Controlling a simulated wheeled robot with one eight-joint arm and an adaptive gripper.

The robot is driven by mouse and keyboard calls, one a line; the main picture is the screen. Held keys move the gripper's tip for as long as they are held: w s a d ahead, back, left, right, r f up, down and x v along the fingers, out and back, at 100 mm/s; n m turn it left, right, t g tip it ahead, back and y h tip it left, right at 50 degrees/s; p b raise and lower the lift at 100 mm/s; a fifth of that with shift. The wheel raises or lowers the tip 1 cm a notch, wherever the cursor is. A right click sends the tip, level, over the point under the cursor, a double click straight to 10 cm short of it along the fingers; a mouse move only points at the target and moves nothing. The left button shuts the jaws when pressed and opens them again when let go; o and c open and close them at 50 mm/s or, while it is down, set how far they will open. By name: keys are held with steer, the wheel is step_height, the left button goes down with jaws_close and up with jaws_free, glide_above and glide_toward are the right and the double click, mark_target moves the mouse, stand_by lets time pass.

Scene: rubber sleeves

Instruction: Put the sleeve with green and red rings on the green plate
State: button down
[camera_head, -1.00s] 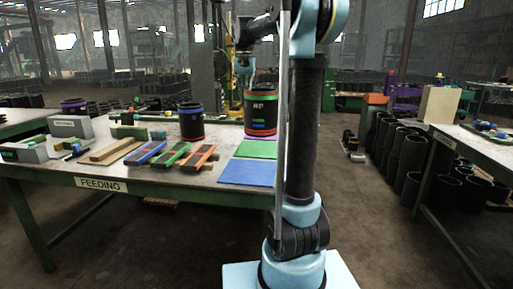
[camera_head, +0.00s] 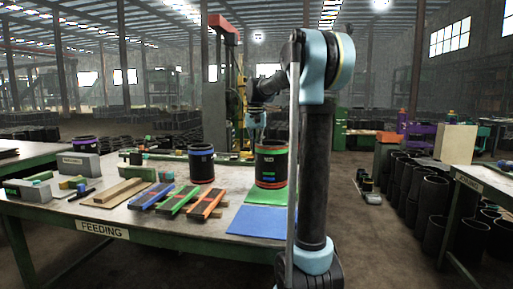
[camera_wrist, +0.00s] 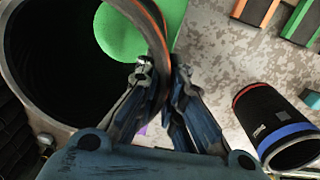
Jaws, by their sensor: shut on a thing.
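The black sleeve with green and red rings (camera_head: 271,167) is upright at the back of the green plate (camera_head: 265,196) in the head view. I cannot tell whether its base touches the plate. My gripper (camera_head: 256,122) reaches down to its top edge. In the wrist view my gripper (camera_wrist: 162,68) is shut on the wall of this sleeve (camera_wrist: 158,35), one finger inside and one outside. The green plate (camera_wrist: 178,16) shows past the rim and through the sleeve's opening.
The blue plate (camera_head: 262,221) lies in front of the green one. A sleeve with a blue ring (camera_head: 201,165) stands to the left, also in the wrist view (camera_wrist: 268,124). Coloured strips (camera_head: 180,200), wooden bars and grey blocks fill the table's left side.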

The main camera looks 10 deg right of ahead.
mark_target(256, 157)
steer(key=shift+f, duration=2.2)
steer(key=c, duration=1.7)
jaws_free()
step_height(256, 157, up, 12)
steer(key=shift+r, duration=0.1)
